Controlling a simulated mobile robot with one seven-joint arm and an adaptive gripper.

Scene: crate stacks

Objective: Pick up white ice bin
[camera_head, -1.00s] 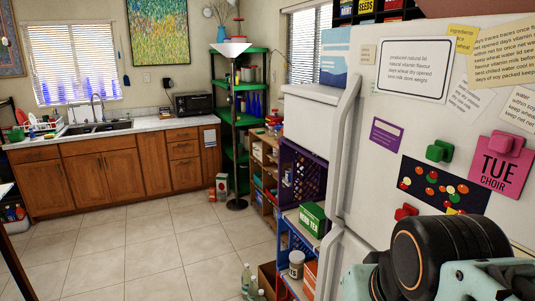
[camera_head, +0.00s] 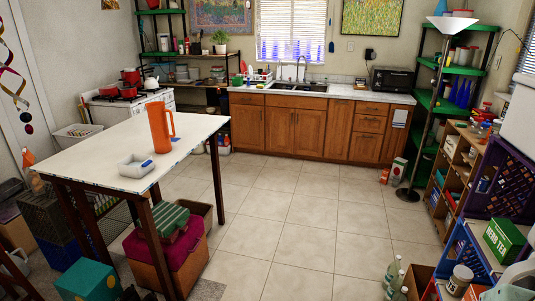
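A small white open-topped bin (camera_head: 127,170) stands on the white table at the left, with a blue piece at its right end. It fits the white ice bin, but no label shows. An orange pitcher (camera_head: 157,130) stands just behind it. A larger white box (camera_head: 522,118) is cut off by the right edge, above a purple crate; what it is cannot be told. My gripper is not in view; only a pale part, probably of my arm, shows at the bottom right corner.
The white table (camera_head: 95,150) has dark legs, with a box (camera_head: 165,262) of folded cloths below. A teal box (camera_head: 88,280) is at the bottom left. Tiled floor (camera_head: 300,220) is clear in the middle. Bottles (camera_head: 394,277) and a shelf with a purple crate (camera_head: 500,180) line the right.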

